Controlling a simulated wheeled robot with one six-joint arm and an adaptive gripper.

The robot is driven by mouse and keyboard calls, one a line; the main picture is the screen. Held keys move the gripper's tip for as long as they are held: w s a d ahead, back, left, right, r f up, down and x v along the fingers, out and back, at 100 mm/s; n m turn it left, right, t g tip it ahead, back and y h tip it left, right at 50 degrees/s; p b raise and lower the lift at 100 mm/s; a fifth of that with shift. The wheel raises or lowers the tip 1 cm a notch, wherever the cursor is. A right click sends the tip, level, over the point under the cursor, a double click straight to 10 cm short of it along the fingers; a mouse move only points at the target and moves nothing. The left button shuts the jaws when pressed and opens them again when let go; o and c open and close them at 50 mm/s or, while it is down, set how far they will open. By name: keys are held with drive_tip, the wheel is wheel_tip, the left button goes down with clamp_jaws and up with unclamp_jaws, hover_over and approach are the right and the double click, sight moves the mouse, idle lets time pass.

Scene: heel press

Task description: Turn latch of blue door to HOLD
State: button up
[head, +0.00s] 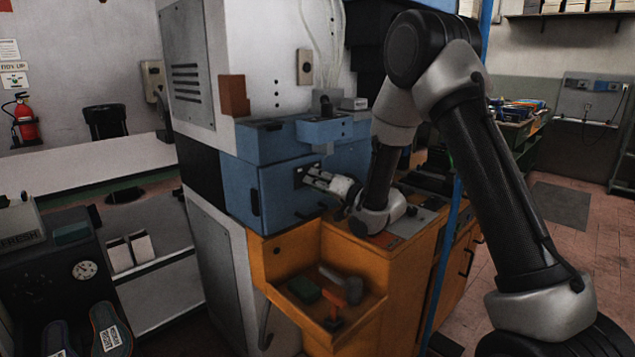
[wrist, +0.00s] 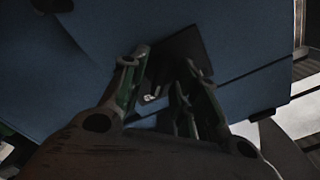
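The blue door (head: 282,194) is on the front of the blue section of the tall machine and looks shut. A dark latch plate (head: 301,176) is on its right part, and my gripper partly covers it. The dark plate (wrist: 180,52) also shows in the wrist view, with a small pale mark (wrist: 151,96) near its lower edge. My gripper (head: 310,174) is in front of the plate, tips toward the door. In the wrist view my gripper (wrist: 166,66) has its fingers apart, with nothing clearly held. The latch handle and its HOLD marking cannot be made out.

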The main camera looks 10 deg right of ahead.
drive_tip(key=v, duration=1.2)
idle(0.3)
drive_tip(key=s+d+r+n+g+h, duration=0.1)
drive_tip(key=s+d+r+h, duration=0.1)
drive_tip(key=d+r+h, duration=0.3)
drive_tip(key=s+d+r+g+h, duration=0.2)
drive_tip(key=s+d+h, duration=0.1)
drive_tip(key=d, duration=0.4)
drive_tip(key=s+d+r+g+h, duration=0.1)
drive_tip(key=s+d+g, duration=0.1)
drive_tip(key=s, duration=1.2)
drive_tip(key=s+d+r+n+g+h, duration=0.1)
drive_tip(key=s+d+g, duration=0.2)
drive_tip(key=s, duration=1.2)
drive_tip(key=shift+g+h, duration=0.3)
drive_tip(key=shift+g, duration=0.8)
